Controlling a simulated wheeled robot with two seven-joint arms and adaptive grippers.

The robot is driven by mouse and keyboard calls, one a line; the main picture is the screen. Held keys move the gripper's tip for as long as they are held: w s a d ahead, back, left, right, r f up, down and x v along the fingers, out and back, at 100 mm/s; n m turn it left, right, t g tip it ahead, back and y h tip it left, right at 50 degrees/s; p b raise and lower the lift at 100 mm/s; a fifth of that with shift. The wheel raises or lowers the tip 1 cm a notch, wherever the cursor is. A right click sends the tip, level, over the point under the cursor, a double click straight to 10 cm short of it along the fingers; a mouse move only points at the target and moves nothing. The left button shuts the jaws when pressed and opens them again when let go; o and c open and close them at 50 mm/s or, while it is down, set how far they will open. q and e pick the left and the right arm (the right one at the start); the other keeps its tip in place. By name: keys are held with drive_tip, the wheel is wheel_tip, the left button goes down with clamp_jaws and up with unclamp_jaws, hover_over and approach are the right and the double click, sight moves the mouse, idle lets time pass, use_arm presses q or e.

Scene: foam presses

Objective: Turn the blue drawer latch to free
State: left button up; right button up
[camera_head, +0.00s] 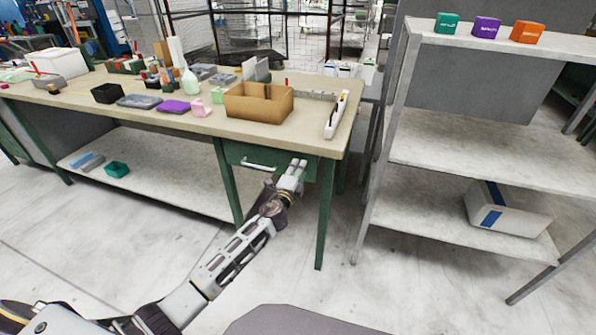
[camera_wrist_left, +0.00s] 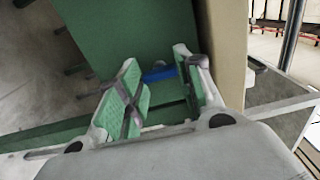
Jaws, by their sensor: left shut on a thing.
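The blue drawer latch (camera_wrist_left: 158,74) shows in the left wrist view as a small blue bar between my left fingertips. My left gripper (camera_wrist_left: 156,72) is shut on it. In the head view my left gripper (camera_head: 299,163) is at the right part of the green drawer (camera_head: 238,154), under the tabletop, and hides the latch there. The drawer has a pale bar handle (camera_head: 258,165) to the left of my gripper. The drawer front looks flush under the table. The latch's exact angle is hard to tell. My right gripper is not in view.
The workbench (camera_head: 330,150) carries a brown box (camera_head: 250,106) and a white power strip (camera_head: 337,114) near its right end. A green table leg (camera_head: 325,215) stands just right of my gripper. A grey shelf (camera_head: 480,162) stands further right. Open floor lies in front.

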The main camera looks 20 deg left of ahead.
use_arm(q)
drive_tip(key=o, duration=1)
drive_tip(key=shift+s, duration=0.15)
drive_tip(key=shift+s+a, duration=0.2)
drive_tip(key=shift+s, duration=5.65)
